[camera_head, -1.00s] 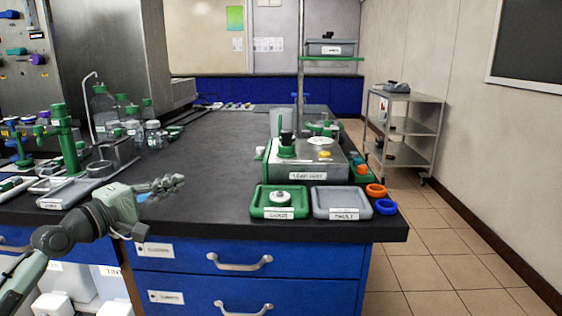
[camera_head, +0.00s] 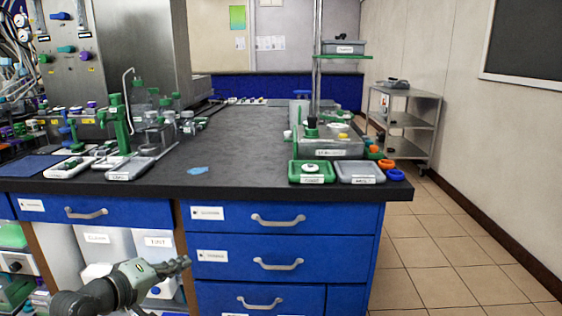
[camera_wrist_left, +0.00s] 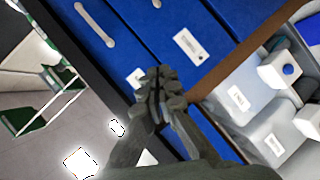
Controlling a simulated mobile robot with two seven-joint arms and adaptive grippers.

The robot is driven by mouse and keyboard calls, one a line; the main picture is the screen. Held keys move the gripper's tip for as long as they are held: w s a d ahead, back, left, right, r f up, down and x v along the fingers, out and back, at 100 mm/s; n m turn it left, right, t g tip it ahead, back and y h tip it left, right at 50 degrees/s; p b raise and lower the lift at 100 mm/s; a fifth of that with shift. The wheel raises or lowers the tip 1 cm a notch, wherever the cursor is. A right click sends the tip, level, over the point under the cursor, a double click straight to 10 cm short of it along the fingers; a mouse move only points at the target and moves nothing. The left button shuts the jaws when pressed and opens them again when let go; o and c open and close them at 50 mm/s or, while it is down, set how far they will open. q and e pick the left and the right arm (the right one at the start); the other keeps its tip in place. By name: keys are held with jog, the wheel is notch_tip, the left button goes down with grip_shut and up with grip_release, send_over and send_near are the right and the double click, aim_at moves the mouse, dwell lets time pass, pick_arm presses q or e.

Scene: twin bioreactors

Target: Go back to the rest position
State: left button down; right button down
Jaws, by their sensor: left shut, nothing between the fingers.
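My left gripper (camera_head: 180,264) is low in the head view, in front of the blue drawers and below the bench top. It is shut and empty. In the left wrist view the gripper (camera_wrist_left: 158,78) points toward the blue drawer fronts (camera_wrist_left: 128,45), with its fingers together. No object is between the fingers. Whether the fingertips touch the drawers cannot be told. My right gripper is not in view.
The black bench top (camera_head: 235,150) carries a green tray (camera_head: 312,178), a grey tray (camera_head: 362,180) and glass bottles. Drawer handles (camera_head: 278,220) stick out near the arm. White bins (camera_head: 160,245) stand under the bench. The tiled floor (camera_head: 430,240) at right is clear.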

pick_arm(q)
jog(key=s+a+f+m+g+y, duration=0.1)
jog(key=s+f+m+g+y, duration=0.15)
jog(key=s+f, duration=0.7)
jog(key=s+a+f+m+g+y, duration=0.1)
jog(key=s+f+m+g+y, duration=0.15)
jog(key=s+f, duration=0.7)
jog(key=s+a+f+m+g+y, duration=0.2)
jog(key=s+f+m+g, duration=0.2)
jog(key=s+f, duration=0.8)
jog(key=shift+s+a+f+m, duration=0.15)
jog(key=shift+s+f+m, duration=0.1)
jog(key=shift+m, duration=0.15)
